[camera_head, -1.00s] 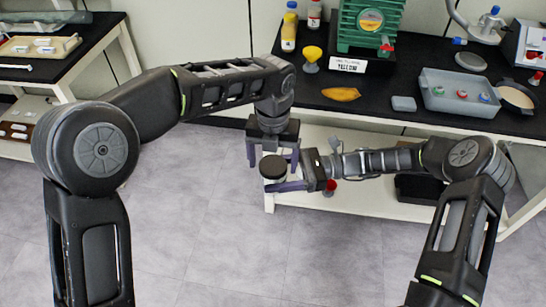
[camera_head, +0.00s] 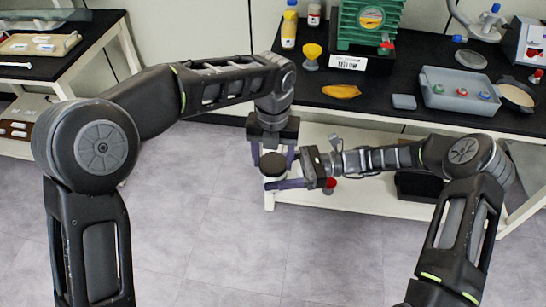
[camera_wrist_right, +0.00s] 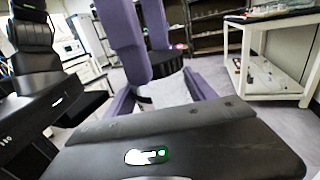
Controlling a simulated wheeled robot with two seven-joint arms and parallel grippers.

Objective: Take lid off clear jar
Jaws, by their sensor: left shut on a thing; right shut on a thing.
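The clear jar (camera_head: 271,179) with its black lid (camera_head: 273,163) is held upright in the air in front of the bench. My right gripper (camera_head: 280,184) reaches in from the right and is shut on the jar body. My left gripper (camera_head: 273,158) points down from above, shut on the lid with a finger on either side. In the right wrist view, the clear jar body (camera_wrist_right: 166,90) sits between my right fingers. The dark lid (camera_wrist_right: 163,64) is still on top, with the left gripper's purple fingers coming down to it.
A white lower shelf (camera_head: 375,193) is behind the grippers. Open floor lies in front.

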